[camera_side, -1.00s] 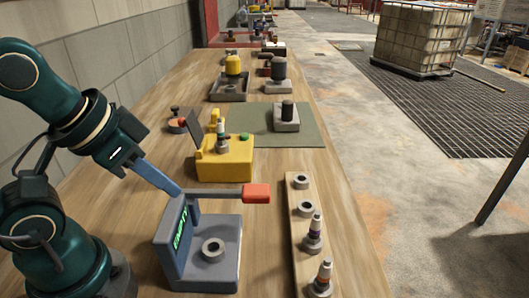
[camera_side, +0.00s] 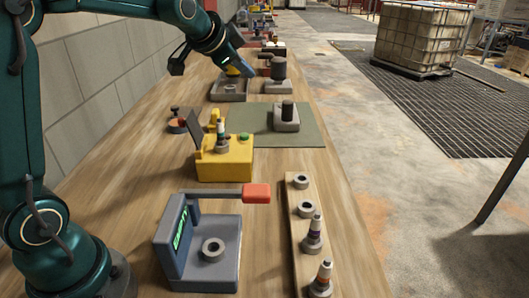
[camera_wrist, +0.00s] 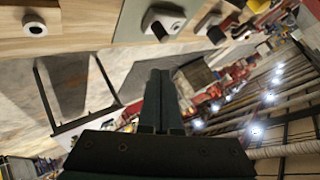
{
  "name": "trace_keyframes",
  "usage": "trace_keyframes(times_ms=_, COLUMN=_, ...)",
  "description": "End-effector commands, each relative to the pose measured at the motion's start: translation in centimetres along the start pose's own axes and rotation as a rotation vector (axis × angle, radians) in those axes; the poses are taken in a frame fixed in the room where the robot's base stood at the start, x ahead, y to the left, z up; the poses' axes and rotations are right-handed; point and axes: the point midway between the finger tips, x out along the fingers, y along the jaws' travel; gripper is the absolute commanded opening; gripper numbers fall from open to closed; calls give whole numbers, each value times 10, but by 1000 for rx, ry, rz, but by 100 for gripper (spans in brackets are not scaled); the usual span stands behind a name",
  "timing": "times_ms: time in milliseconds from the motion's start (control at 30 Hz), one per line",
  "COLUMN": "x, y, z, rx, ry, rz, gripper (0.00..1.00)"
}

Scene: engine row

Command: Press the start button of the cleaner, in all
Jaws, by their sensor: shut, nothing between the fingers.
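The yellow cleaner (camera_side: 232,166) stands on the bench in the middle of the side view. Its green button (camera_side: 244,137) is on the top right. A spark plug (camera_side: 221,136) stands upright in a grey collar on its top, and a dark flap (camera_side: 195,136) stands tilted up at its left. My gripper (camera_side: 242,66) is far up the bench, high above and behind the cleaner, near the grey tray with a yellow top piece. In the wrist view my gripper (camera_wrist: 160,76) shows its fingers together, with nothing between them. I cannot identify the cleaner in the wrist view.
A grey stand (camera_side: 211,262) with a red-ended lever (camera_side: 256,193) is in front. A wooden rack (camera_side: 301,236) at its right holds two spark plugs and two empty collars. A grey block (camera_side: 287,122) stands on the green mat (camera_side: 312,138). A grey tray (camera_side: 229,91) is farther back.

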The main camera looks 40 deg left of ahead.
Motion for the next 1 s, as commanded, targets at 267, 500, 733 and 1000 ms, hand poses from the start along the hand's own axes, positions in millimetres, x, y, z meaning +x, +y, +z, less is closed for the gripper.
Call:
trace_keyframes(times_ms=267, x=54, y=-8, z=38, rx=-35, ry=-97, rz=19, gripper=0)
trace_keyframes(times_ms=500, x=60, y=-7, z=50, rx=-49, ry=-125, rz=30, gripper=0)
trace_keyframes(times_ms=733, x=60, y=-7, z=50, rx=-48, ry=-124, rz=30, gripper=0)
trace_keyframes(times_ms=1000, x=71, y=4, z=60, rx=-49, ry=-127, rz=34, gripper=0)
